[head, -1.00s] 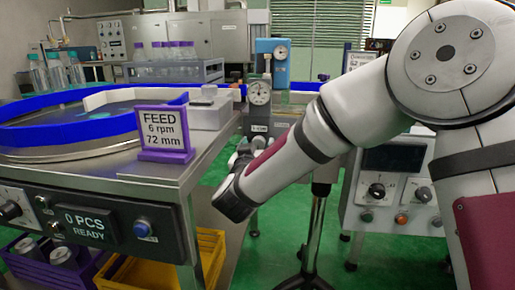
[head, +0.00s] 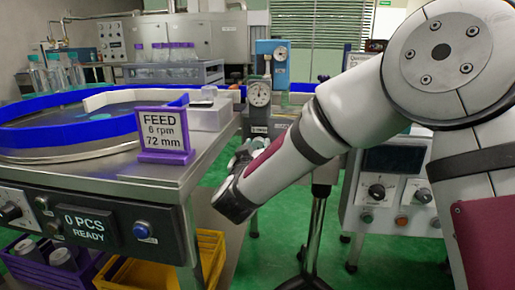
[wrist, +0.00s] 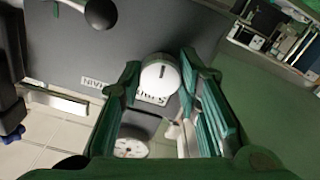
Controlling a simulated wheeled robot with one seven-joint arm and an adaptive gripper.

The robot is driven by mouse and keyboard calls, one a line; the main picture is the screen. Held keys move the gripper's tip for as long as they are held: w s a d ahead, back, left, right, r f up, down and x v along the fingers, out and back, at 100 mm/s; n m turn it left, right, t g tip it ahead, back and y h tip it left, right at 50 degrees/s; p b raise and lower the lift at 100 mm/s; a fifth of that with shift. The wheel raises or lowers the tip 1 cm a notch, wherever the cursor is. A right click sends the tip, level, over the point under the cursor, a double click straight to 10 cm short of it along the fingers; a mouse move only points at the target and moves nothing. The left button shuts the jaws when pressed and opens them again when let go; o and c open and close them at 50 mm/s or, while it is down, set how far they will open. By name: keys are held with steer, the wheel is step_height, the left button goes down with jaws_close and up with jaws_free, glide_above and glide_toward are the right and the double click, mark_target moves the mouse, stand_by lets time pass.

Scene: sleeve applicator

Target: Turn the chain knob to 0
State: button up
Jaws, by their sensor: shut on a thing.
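In the wrist view, a round white knob (wrist: 160,76) with a short dark pointer line stands out from a dark grey panel. Lettering beside it on the panel is upside down and partly covered; it seems to be the chain label. My gripper (wrist: 160,72) has green fingers on either side of the knob and is shut on it. The pointer line runs roughly up and down in the picture. I cannot read a scale value at it.
A dark ball-ended lever (wrist: 100,13) sticks out at the upper left of the wrist view. A white dial gauge (wrist: 131,147) lies below the fingers. In the head view, the feed table with its purple sign (head: 164,133) stands left, and a control cabinet (head: 388,215) right.

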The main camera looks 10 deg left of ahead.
steer(key=n, duration=0.9)
steer(key=shift+r, duration=0.1)
steer(key=n, duration=0.4)
steer(key=shift+n, duration=0.3)
steer(key=n, duration=0.9)
steer(key=n+p, duration=0.1)
steer(key=n, duration=0.2)
steer(key=shift+a+n, duration=0.1)
steer(key=shift+n, duration=0.2)
steer(key=n+p, duration=0.3)
steer(key=n, duration=0.1)
steer(key=shift+r+n, duration=0.1)
steer(key=shift+n, duration=0.2)
steer(key=shift+n+p, duration=1.15)
steer(key=shift+n, duration=0.55)
